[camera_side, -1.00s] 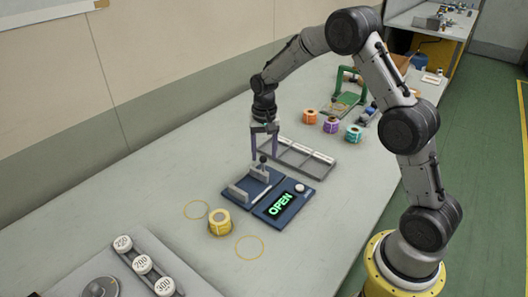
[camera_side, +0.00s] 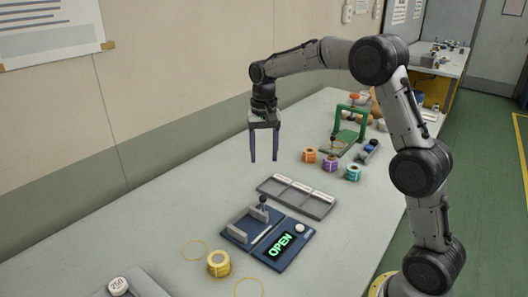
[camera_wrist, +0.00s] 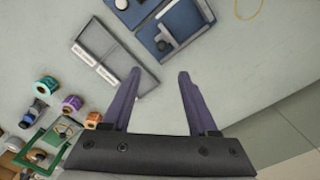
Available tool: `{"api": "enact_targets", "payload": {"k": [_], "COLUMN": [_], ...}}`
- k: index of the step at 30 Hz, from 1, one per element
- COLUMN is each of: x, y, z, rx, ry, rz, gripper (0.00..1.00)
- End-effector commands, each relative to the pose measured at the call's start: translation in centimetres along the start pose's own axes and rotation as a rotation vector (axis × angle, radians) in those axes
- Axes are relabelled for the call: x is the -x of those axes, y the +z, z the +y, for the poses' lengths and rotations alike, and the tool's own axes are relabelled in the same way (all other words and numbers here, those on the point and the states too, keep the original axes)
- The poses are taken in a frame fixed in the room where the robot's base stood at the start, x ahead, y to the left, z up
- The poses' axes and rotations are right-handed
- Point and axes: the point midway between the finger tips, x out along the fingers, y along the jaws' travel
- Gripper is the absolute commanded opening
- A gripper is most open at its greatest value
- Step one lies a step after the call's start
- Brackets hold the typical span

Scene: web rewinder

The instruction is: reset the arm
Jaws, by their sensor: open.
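My gripper (camera_side: 264,158) is open and empty, its two purple fingers pointing down, well above the table in the side view. The tray (camera_wrist: 133,84) and part of the blue device (camera_wrist: 152,50) also show in the wrist view.
A yellow roll (camera_side: 218,264) stands by yellow circles on the table. Orange (camera_side: 309,155), purple (camera_side: 331,163) and teal (camera_side: 354,172) rolls stand beyond the tray, near a green frame (camera_side: 340,122). A white knob marked 250 (camera_side: 118,286) is at the front left. Bare table lies left of the tray.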

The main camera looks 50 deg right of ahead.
Motion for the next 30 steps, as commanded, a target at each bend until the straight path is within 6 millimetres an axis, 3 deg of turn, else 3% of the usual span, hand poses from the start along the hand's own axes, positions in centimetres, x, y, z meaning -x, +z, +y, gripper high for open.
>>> {"api": "enact_targets", "payload": {"k": [12,17,24,30], "x": [0.6,4.5,11.3,13.7], "y": [0.1,1.3,8.2,14.6], "z": [-0.2,-0.6,1.7,5.0], "rx": [0.005,0.026,0.1,0.22], "ry": [-0.003,-0.048,-0.129,-0.184], "rz": [0.004,0.07,0.182,0.269], "gripper": [0.59,0.59,0.59,0.59]}}
